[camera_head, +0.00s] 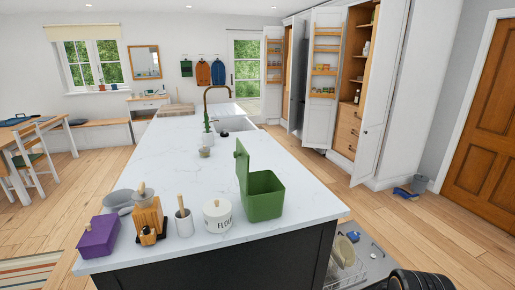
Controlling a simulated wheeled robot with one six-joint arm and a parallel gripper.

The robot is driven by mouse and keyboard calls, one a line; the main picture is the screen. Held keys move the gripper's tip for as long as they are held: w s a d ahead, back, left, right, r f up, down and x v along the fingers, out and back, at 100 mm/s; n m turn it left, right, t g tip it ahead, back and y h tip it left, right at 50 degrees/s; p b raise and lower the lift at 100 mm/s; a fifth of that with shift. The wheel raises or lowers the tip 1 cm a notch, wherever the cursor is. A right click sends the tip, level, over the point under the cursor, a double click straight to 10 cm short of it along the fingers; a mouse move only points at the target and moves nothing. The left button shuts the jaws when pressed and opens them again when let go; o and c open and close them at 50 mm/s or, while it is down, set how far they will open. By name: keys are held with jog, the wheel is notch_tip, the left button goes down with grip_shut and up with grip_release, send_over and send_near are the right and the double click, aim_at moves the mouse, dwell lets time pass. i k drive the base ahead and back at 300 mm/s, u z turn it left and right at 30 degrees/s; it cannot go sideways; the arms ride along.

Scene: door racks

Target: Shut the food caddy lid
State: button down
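The green food caddy (266,205) stands near the front right edge of the white island worktop. Its lid (242,166) is open and stands up at the caddy's left side. The caddy's inside is only partly visible. My gripper does not show. A black rounded part at the bottom right corner looks like part of my arm.
A flour tin (217,217), a utensil pot (184,224), a wooden block (147,215) and a purple box (98,237) stand left of the caddy on the worktop (190,170). An open dishwasher rack (345,270) is below, right of the island. Larder doors stand open behind.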

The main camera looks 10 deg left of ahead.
aim_at(242, 157)
jog(key=z, duration=0.1)
jog(key=i, duration=0.85)
jog(key=u, duration=2.2)
